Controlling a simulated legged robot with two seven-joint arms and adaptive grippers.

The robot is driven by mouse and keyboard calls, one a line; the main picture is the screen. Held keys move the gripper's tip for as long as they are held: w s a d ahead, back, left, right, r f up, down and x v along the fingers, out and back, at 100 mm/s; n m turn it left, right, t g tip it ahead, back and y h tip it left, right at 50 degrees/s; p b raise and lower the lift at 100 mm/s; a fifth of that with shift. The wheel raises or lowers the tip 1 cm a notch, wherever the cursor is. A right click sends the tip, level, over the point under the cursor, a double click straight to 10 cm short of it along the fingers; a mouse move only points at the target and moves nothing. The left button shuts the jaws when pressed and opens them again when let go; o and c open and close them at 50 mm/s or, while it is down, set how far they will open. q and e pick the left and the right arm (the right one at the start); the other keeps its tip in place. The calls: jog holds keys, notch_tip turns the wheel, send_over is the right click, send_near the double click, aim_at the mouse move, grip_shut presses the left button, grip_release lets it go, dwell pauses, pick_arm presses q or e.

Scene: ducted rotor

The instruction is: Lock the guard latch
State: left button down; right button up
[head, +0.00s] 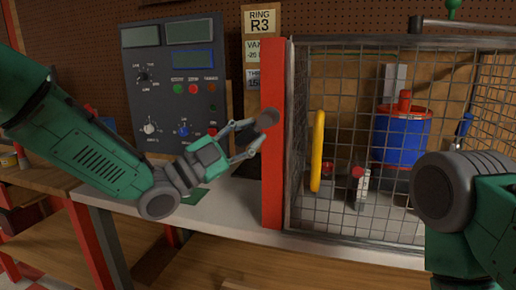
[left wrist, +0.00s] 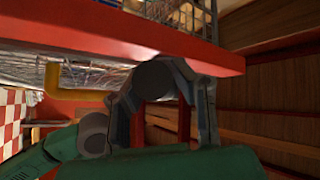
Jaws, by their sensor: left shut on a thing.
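The mesh guard (head: 300,60) has a red post (head: 273,180) along its left edge, which also crosses the left wrist view (left wrist: 110,35). A dark grey cylindrical knob (head: 266,119), which looks like the latch, sits against this post. My left gripper (head: 257,130) has its fingers closed around the knob from the left. In the left wrist view the knob's round grey end (left wrist: 155,78) lies between the fingers (left wrist: 165,105). A yellow handle (head: 317,150) stands upright at the mesh, right of the post. My right gripper is out of view; only my right arm shows.
A blue drum with a red top (head: 402,138) stands behind the mesh. A grey control panel (head: 175,85) with knobs and buttons stands behind my left arm. A sign marked RING R3 (head: 260,22) hangs behind the post. The pale bench top (head: 225,205) has free room.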

pick_arm(q)
jog(key=f+n+t+b, duration=0.1)
jog(key=n+t+b, duration=0.1)
jog(key=f+n+t+b, duration=0.1)
jog(key=n+t+b, duration=0.1)
jog(key=n, duration=0.1)
jog(key=d+f+n+t+y+b, duration=0.1)
jog(key=n+t+b, duration=0.1)
jog(key=n, duration=0.1)
jog(key=shift+s+f, duration=0.25)
jog(key=shift+s, duration=0.05)
jog(key=n+t+y, duration=0.1)
jog(key=n, duration=0.1)
jog(key=d+n+t+y+b, duration=0.1)
jog(key=n+t, duration=0.1)
jog(key=n+t+y+b, duration=0.1)
jog(key=n+t, duration=0.1)
jog(key=shift+s+d+n+y, duration=0.25)
jog(key=shift+n+y, duration=0.05)
jog(key=shift+s+d+n+t+y+b, duration=0.15)
jog(key=shift+n+t+y+b, duration=0.3)
jog(key=shift+n, duration=0.45)
jog(key=shift+d+r+n+t+y, duration=0.1)
jog(key=shift+d+n+t+y, duration=0.15)
jog(key=shift+n+t+y, duration=0.15)
jog(key=c, duration=1.3)
grip_release()
jog(key=shift+r, duration=0.25)
